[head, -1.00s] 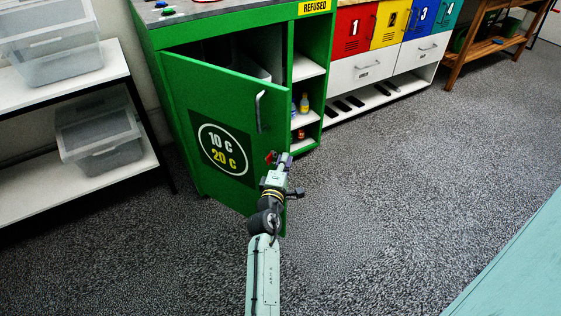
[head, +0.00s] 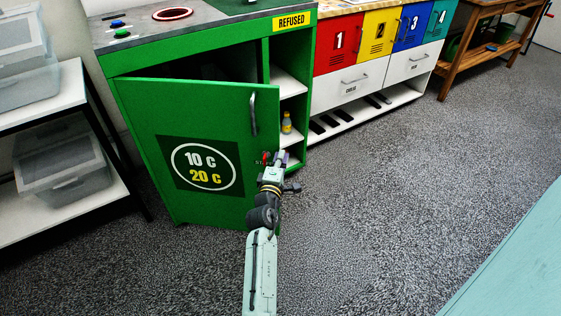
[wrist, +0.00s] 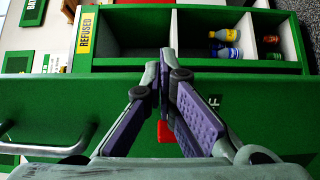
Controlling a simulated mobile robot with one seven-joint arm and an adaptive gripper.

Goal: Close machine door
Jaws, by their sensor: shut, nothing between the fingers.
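The machine door (head: 140,115) is a green panel marked "10 C 20 C" on the green machine in the head view. It stands partly open, hinged at its left, with a dark gap above its top edge. Its curved metal handle (head: 253,114) is near its right edge and also shows at lower left in the wrist view (wrist: 50,148). My gripper (head: 277,156) is at the door's right edge, below the handle. In the wrist view its fingers (wrist: 160,62) are shut and empty, over green panelling; I cannot tell whether they touch the door.
Open shelves with small bottles (head: 286,122) are right of the door. Numbered lockers (head: 340,45) stand further right. A white rack (head: 70,85) with clear bins (head: 62,160) stands close on the left. The carpet (head: 390,190) in front is clear.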

